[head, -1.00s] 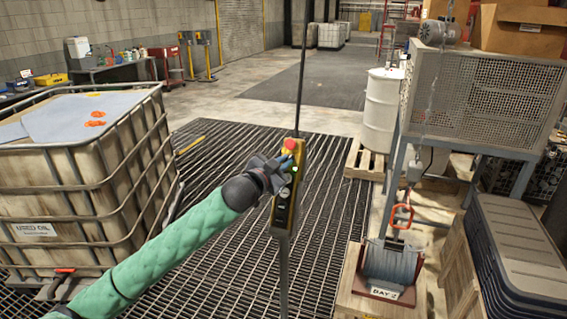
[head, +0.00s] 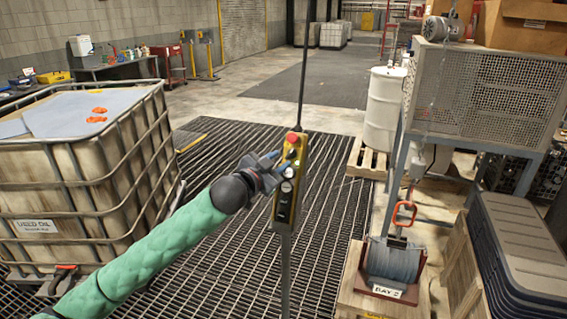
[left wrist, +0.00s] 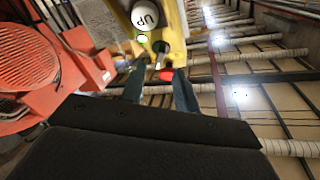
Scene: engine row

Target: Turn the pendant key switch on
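The yellow pendant (head: 287,190) hangs upright on a dark cable over the grating, with a red button at its top and round controls down its face. In the left wrist view the pendant (left wrist: 174,30) shows a white UP button, a lit green lamp, a small metal key switch (left wrist: 159,59) and a red part below. My left gripper (head: 276,166) is at the pendant's upper left side. In the left wrist view its two dark fingers (left wrist: 160,90) stand apart, with the key switch just beyond the gap. I cannot tell whether they touch it. My right gripper is out of view.
A caged used-oil tank (head: 80,170) stands on the left. A white drum (head: 383,108) on a pallet, a mesh-sided bench (head: 480,95) and a grey reel (head: 393,262) stand on the right. The grating (head: 225,255) around the pendant is clear.

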